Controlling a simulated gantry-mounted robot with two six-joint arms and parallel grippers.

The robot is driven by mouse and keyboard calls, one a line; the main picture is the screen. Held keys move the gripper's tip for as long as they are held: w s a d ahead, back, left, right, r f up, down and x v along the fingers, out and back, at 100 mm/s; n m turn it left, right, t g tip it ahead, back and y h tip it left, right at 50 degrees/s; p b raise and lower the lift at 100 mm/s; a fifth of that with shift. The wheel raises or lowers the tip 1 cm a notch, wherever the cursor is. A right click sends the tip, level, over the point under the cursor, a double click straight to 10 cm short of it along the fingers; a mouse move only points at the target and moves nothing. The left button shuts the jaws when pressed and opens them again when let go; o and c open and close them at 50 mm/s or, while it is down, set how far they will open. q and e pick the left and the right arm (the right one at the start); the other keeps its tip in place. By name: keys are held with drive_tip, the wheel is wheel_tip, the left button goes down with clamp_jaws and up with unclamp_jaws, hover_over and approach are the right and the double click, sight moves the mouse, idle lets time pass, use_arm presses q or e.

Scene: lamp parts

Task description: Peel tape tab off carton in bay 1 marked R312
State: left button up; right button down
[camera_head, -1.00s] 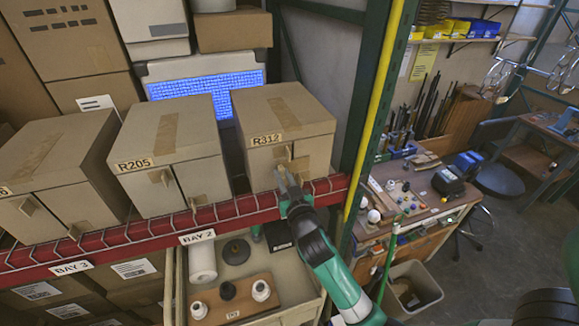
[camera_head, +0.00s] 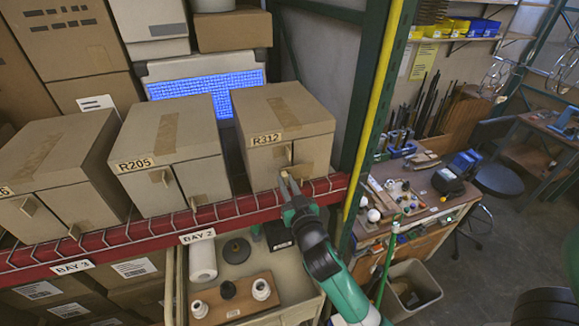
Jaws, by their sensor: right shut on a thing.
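The carton marked R312 (camera_head: 284,125) stands on the red shelf at the right end of the row. A tan tape strip (camera_head: 285,155) runs down the top of its front face. My right gripper (camera_head: 289,182) is low in front of that face, shut on the tape tab, whose gripped part is mostly hidden between the fingers. I cannot tell how much of the tape is still stuck. My left gripper is not in view.
The carton marked R205 (camera_head: 168,155) stands to the left, with another carton (camera_head: 60,170) beyond it. The green and yellow post (camera_head: 375,100) rises close to the right. Below the shelf edge (camera_head: 225,211) is a cart with spools and a white roll (camera_head: 202,262).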

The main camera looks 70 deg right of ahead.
drive_tip(key=shift+v, duration=2.3)
drive_tip(key=w+a+f+n+t+y, duration=0.2)
drive_tip(key=w+a+f+y, duration=0.1)
drive_tip(key=a, duration=0.6)
drive_tip(key=w+a+f+n+t+y, duration=0.2)
drive_tip(key=a+f+n+y, duration=0.15)
drive_tip(key=a, duration=0.55)
drive_tip(key=s+a+f+n+t+y, duration=0.1)
drive_tip(key=s+a+f+n+y, duration=0.1)
drive_tip(key=a+f, duration=0.3)
drive_tip(key=s+a+f+n+t+y, duration=0.1)
drive_tip(key=a+f+y, duration=0.4)
drive_tip(key=a, duration=0.8)
drive_tip(key=shift+s+a+f+n, duration=0.4)
drive_tip(key=shift+s+n, duration=0.15)
drive_tip(key=shift+s, duration=0.15)
drive_tip(key=shift+d, duration=0.1)
